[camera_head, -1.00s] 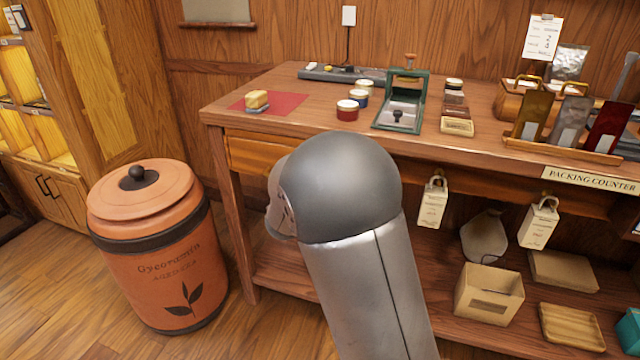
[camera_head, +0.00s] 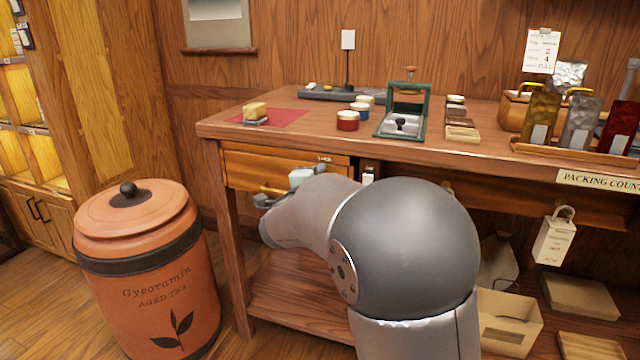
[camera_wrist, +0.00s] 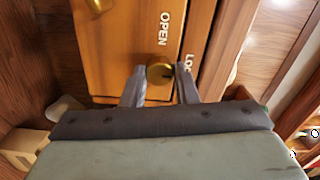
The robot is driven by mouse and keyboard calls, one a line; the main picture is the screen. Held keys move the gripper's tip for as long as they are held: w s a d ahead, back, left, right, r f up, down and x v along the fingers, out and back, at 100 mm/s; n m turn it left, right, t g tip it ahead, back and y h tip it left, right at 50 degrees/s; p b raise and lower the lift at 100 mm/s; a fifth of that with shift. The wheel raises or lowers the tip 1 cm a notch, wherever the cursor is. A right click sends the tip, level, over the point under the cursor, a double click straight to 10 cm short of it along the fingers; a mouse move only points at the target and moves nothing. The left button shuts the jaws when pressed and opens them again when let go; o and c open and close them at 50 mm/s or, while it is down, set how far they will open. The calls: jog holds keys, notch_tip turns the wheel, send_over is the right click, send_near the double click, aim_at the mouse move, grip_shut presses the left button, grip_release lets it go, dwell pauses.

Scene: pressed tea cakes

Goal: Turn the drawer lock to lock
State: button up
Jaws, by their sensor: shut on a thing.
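The wooden drawer (camera_head: 250,168) sits under the left end of the counter and looks closed in the head view. In the wrist view, the brass lock knob (camera_wrist: 160,73) is on the drawer front, near the words OPEN and LOCK, the latter partly cut off by a finger. My gripper (camera_wrist: 161,76) is shut on the knob, with one finger on each side of it. Which word the knob points to cannot be told.
The counter top (camera_head: 325,113) above the drawer holds a red mat, small jars and a green-framed stand. A large orange tea jar (camera_head: 150,270) stands on the floor left of the counter. A brass drawer handle (camera_wrist: 100,4) is beside the lock.

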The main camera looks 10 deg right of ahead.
dwell(0.3)
jog(key=o, duration=1)
jog(key=p+v, duration=0.3)
jog(key=v, duration=1.4)
jog(key=shift+s+p, duration=0.2)
jog(key=shift+p, duration=0.1)
jog(key=shift+a, duration=0.15)
notch_tip(320, 180, up, 11)
jog(key=s+a+n+g+y+p, duration=0.1)
jog(key=a+n+g+y+p, duration=0.15)
jog(key=n+y+p, duration=1.2)
jog(key=s+d+r+n+g+h+p, duration=0.1)
jog(key=s+d+r+n+g+p, duration=0.1)
jog(key=s+p, duration=0.4)
jog(key=s+d+r+n+g+h+p, duration=0.2)
jog(key=s+d+g+p, duration=0.3)
jog(key=s, duration=0.5)
jog(key=s+d+r+n+g+h+p, duration=0.2)
jog(key=s+d+n+g+p, duration=0.1)
jog(key=s+p, duration=0.4)
jog(key=shift+s+d+r+n+g, duration=0.25)
jog(key=shift+s+r+n+g, duration=0.2)
jog(key=shift+g, duration=0.8)
